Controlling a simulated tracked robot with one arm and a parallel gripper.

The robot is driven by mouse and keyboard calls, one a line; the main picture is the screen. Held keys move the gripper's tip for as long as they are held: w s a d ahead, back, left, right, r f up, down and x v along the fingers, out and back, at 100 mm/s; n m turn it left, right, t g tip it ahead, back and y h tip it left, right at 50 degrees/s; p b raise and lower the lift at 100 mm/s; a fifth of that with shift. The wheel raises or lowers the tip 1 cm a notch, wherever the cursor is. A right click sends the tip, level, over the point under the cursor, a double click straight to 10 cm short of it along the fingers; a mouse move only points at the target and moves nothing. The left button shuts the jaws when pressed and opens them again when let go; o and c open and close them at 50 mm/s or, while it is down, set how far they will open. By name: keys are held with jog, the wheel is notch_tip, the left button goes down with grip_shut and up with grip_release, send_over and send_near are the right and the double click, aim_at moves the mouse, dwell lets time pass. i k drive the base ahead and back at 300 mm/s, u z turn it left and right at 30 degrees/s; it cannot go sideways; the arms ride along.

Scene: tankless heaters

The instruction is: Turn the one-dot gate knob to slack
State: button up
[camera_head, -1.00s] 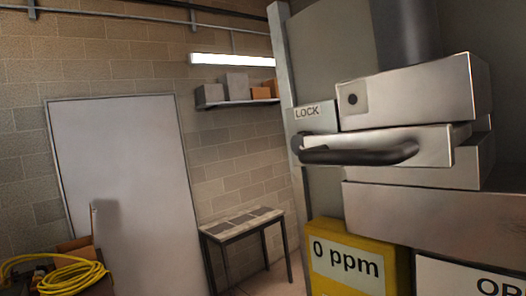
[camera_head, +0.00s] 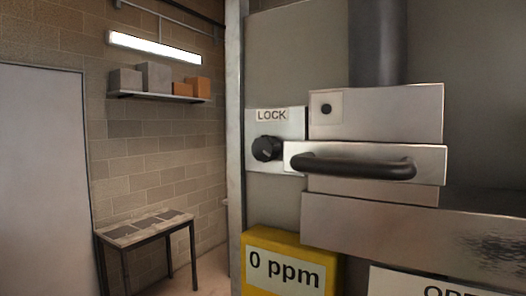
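A small plate with one black dot (camera_head: 326,108) sits on the upper left of a metal block (camera_head: 400,108). Below it, a flat metal bar (camera_head: 435,165) carries a black handle (camera_head: 353,166) lying about level. The bar's left end is close to a round black knob (camera_head: 267,148) on a pale plate under a LOCK label (camera_head: 272,115). No "slack" marking shows, and I cannot tell which of these is the one-dot gate knob. My gripper is not in view.
A yellow meter reading 0 ppm (camera_head: 286,268) and a partly cut-off white sign (camera_head: 425,283) are below. A thick dark pipe (camera_head: 377,42) rises above the block. A table (camera_head: 145,230) and a wall shelf (camera_head: 160,97) stand to the left, with floor showing between the table and panel.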

aim_at(265, 149)
jog(key=u, duration=1.35)
jog(key=k, duration=0.85)
jog(key=z, duration=0.65)
jog(key=i, duration=1)
jog(key=u, duration=0.05)
